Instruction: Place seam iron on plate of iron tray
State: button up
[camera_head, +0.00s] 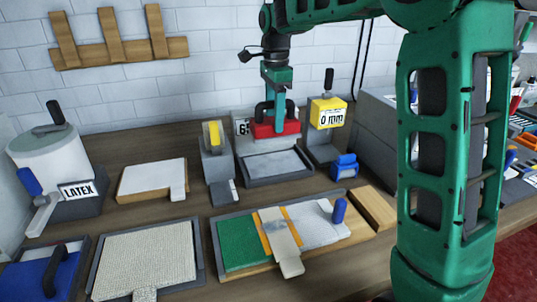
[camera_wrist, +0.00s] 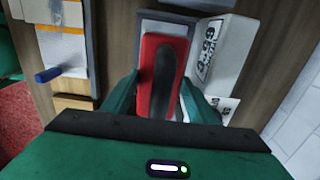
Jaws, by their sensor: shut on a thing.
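The seam iron (camera_head: 264,131) has a red body and a dark handle. My gripper (camera_head: 277,112) points down and is shut on it, in front of the tray's upright back panel. The iron tray (camera_head: 248,182) lies below, with a dark rim and a pale grey plate (camera_head: 274,165). The iron appears to hang above the rear of the plate, apart from it. In the wrist view the iron (camera_wrist: 152,50) sits between the fingers of my gripper (camera_wrist: 163,95), with part of the tray (camera_wrist: 142,30) beyond it. The iron's underside is hidden.
A grey stand with a yellow block (camera_head: 212,134) is left of the tray. A yellow "0 mm" block (camera_head: 328,108) on a grey stand and a small blue object (camera_head: 344,166) are at right. A board with green and white pieces (camera_head: 240,240) lies in front.

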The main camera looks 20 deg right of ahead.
aim_at(274, 134)
notch_tip(274, 134, down, 6)
jog(key=shift+w+f, duration=0.1)
jog(key=shift+w, duration=0.05)
jog(key=shift+f, duration=1.8)
jog(key=shift+f, duration=0.1)
jog(key=o, duration=1)
notch_tip(274, 134, up, 12)
jog(key=shift+r, duration=0.1)
jog(key=s+d+f+n, duration=0.1)
jog(key=s+d+n, duration=0.2)
jog(key=s+d, duration=0.7)
jog(key=s+d+f+n, duration=0.2)
jog(key=s+f+n, duration=0.1)
jog(key=s, duration=0.6)
jog(key=s+d+f+n, duration=0.2)
jog(key=s+f, duration=0.2)
jog(key=s, duration=0.6)
jog(key=s+d+f+n, duration=0.3)
jog(key=s+f, duration=0.1)
jog(key=s, duration=0.5)
jog(key=shift+s+n, duration=0.3)
